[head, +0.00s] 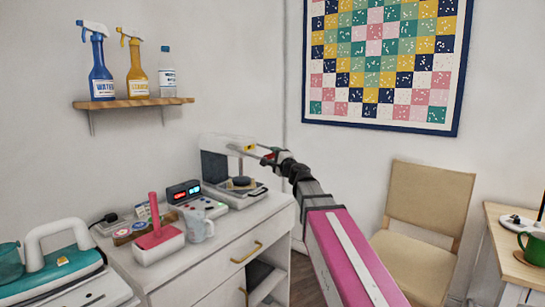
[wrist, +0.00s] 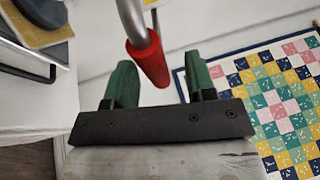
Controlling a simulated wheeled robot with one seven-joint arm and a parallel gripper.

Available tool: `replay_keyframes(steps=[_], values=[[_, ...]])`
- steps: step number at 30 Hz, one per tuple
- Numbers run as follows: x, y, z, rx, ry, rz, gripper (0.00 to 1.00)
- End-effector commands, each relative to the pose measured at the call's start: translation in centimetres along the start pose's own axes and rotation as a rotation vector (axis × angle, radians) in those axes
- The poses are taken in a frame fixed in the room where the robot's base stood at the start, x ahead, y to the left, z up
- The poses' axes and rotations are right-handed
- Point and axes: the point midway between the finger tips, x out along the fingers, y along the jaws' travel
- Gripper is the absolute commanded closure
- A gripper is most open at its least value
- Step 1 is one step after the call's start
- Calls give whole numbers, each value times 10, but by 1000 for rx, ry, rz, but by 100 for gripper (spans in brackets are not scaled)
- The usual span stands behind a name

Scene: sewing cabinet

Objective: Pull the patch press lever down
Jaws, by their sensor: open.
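The patch press (head: 213,166) stands at the back right end of the white cabinet, with a dark round pad over its base. Its lever is a grey metal bar with a red grip (wrist: 149,60); the bar comes down from the top in the wrist view. My gripper (wrist: 161,65) is open, with its two green fingers apart on either side of the red grip's lower end. Gaps show on both sides of the grip, the wider one on the right. In the head view my gripper (head: 267,153) is at the press's right side, and the grip is small there.
A wall shelf (head: 135,102) holds bottles. A chair (head: 425,210) stands right.

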Motion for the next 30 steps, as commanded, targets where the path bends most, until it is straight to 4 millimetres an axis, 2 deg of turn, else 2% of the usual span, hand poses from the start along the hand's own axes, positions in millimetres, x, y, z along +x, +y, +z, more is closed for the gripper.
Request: replay_keyframes(steps=[1,9,13,17,26,30], values=[[-11,0,1,0,1,0,49],[-63,0,1,0,2,0,49],[-82,0,1,0,2,-1,49],[-90,0,0,0,1,-1,49],[-89,0,0,-1,0,0,49],[-91,14,2,-38,-19,34,49]])
